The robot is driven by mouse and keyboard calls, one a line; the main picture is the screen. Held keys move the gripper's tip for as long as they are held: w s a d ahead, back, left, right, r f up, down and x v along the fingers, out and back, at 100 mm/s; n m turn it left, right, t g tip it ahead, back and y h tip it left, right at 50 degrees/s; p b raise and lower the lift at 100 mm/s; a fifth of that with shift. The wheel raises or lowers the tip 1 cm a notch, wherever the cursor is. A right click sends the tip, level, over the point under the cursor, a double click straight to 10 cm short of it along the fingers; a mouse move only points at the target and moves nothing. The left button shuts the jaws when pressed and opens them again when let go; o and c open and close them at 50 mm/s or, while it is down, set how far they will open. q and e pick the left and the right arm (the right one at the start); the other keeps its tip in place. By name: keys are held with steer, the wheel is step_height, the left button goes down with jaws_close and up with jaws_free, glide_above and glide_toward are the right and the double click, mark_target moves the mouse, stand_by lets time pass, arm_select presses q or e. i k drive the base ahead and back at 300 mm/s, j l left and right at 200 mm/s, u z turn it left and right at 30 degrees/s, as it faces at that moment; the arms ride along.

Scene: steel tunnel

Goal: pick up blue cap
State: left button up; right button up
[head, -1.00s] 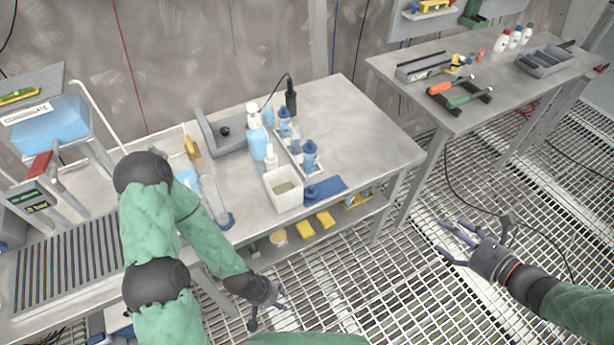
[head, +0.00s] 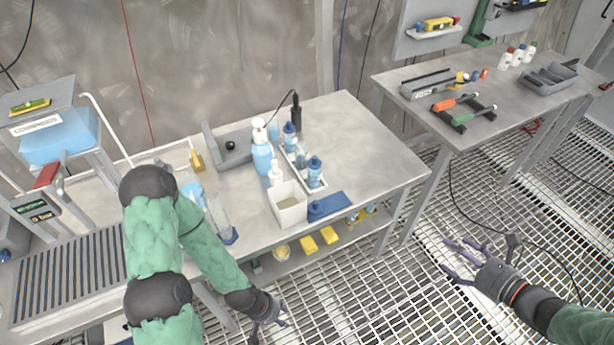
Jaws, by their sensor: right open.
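A small blue piece (head: 315,207), possibly the blue cap, sits at the left end of a flat blue mat (head: 333,204) near the table's front edge. Blue caps also top a front bottle (head: 315,162) and a rear bottle (head: 290,128) in a narrow white tray (head: 318,186). My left gripper (head: 277,321) hangs in front of the table, below its top and apart from these things; its fingers are too small to read. My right gripper (head: 457,262) is open and empty over the grating, right of the table.
A white open bin (head: 289,208) stands left of the mat, with pump bottles (head: 262,155) behind it. A clear cylinder (head: 219,219) lies further left. Yellow items (head: 309,244) are on the lower shelf. The tabletop's right part (head: 372,150) is clear.

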mark_target(315, 207)
steer(key=i+l+u, duration=0.15)
steer(key=u, duration=0.35)
steer(key=l+u, duration=0.2)
steer(key=u, duration=0.25)
steer(key=i+l+u, duration=0.1)
steer(key=l+u, duration=0.2)
steer(key=u, duration=0.2)
